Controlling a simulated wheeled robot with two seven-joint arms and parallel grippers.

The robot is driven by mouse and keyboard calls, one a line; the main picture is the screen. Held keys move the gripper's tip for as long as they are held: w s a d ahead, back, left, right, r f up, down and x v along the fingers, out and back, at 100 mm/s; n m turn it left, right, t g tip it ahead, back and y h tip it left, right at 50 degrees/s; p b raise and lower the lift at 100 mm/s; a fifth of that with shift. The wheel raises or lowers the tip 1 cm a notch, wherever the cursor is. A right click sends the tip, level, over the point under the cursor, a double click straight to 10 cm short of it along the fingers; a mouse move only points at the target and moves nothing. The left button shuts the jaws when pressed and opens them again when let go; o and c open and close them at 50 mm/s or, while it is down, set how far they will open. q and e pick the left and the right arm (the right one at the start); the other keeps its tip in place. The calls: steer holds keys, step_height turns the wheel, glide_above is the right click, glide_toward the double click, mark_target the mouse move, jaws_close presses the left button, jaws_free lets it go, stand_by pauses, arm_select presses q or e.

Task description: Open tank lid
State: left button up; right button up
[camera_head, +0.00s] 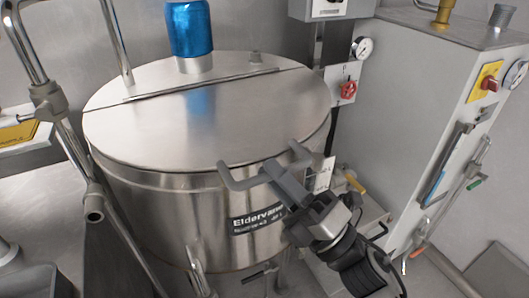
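The steel tank (190,215) stands upright in the middle of the head view, with a label on its front. Its round lid (190,125) lies flat on top and looks closed, with a straight hinge line (205,85) across the back. A grey bar handle (240,181) sticks out from the lid's front edge. My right gripper (284,183) is at the right part of this handle, its dark fingers overlapping the bar. The far finger is hidden, so I cannot tell whether they grip it. My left gripper does not clearly show.
A blue-covered motor (189,28) stands on the fixed rear part of the top. Steel pipes (75,145) run close along the tank's left side. The space above the front lid is clear.

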steer(key=x, duration=0.2)
steer(key=shift+w+a+r, duration=0.2)
steer(key=shift+a, duration=0.1)
jaws_close()
steer(key=shift+r, duration=0.1)
